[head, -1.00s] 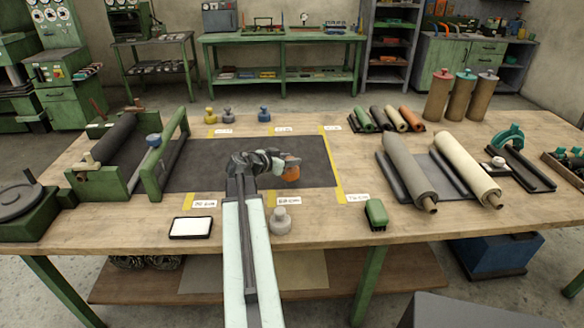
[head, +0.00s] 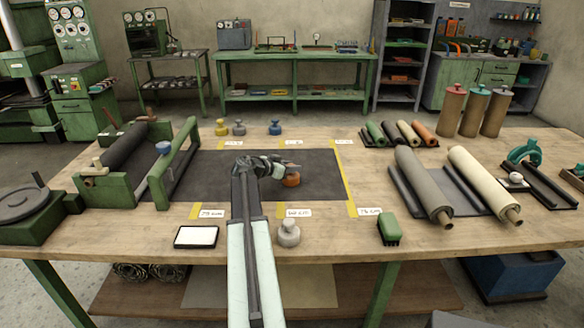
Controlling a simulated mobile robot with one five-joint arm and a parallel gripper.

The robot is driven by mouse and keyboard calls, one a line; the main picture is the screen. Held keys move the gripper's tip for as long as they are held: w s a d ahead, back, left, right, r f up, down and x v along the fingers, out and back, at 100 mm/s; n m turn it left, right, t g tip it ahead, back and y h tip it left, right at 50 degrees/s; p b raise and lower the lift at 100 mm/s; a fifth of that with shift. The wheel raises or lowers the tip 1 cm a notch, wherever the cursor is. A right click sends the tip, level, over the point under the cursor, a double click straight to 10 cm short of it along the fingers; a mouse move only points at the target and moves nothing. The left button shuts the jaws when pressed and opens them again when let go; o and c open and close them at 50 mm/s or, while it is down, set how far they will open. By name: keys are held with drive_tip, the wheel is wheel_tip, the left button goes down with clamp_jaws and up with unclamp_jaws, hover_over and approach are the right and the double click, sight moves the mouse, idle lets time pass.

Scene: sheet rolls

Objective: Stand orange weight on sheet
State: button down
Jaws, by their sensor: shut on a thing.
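The dark grey sheet (head: 215,165) lies flat on the wooden table, its left end at the green roller stand. My gripper (head: 288,168) reaches over the right half of the sheet and is shut on the orange weight (head: 291,180). The weight is upright, with its orange base showing below the fingers and its top partly hidden by them. It is over the sheet, low down; I cannot tell whether its base touches the sheet.
A grey-white weight (head: 288,234) stands at the front edge, near a white pad (head: 196,237) and a green brush (head: 389,229). Yellow, grey and blue weights (head: 274,128) stand behind the sheet. Large rolls (head: 423,185) lie at right. Yellow tape strips (head: 345,180) mark lengths.

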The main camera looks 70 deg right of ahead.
drive_tip(key=shift+f, duration=0.15)
drive_tip(key=c, duration=1)
unclamp_jaws()
drive_tip(key=shift+r, duration=0.2)
drive_tip(key=shift+w+a+r+p, duration=0.1)
drive_tip(key=shift+a+r+p, duration=0.1)
drive_tip(key=shift+a+p, duration=0.15)
drive_tip(key=p+v, duration=0.4)
drive_tip(key=v, duration=0.7)
drive_tip(key=shift+a, duration=0.2)
